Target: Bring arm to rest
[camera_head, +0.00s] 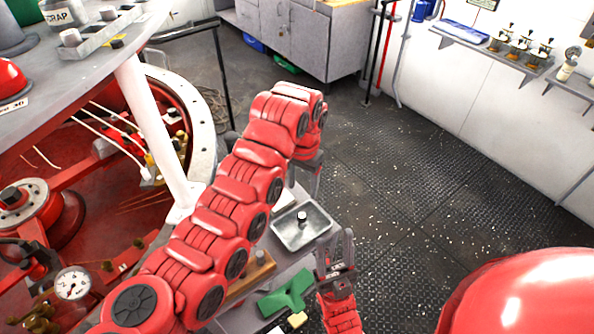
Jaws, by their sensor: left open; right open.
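My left arm (225,215) comes in from the lower left, rises across the middle and bends over at its top. My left gripper (312,182) hangs down below that bend, largely hidden by the arm, and its fingers are hard to make out. No object shows in it. My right gripper (335,248) is lower, just right of a metal tray (318,231). Its grey fingers point up, stand apart and are empty. Its red wrist (342,315) runs off the bottom edge.
The tray holds a small metal piece (302,217) on a grey bench. A green part (287,294) and a wooden block (252,274) lie nearby. A round table (95,62) and red machine pit (70,165) fill the left. The dark floor (430,190) is open at right.

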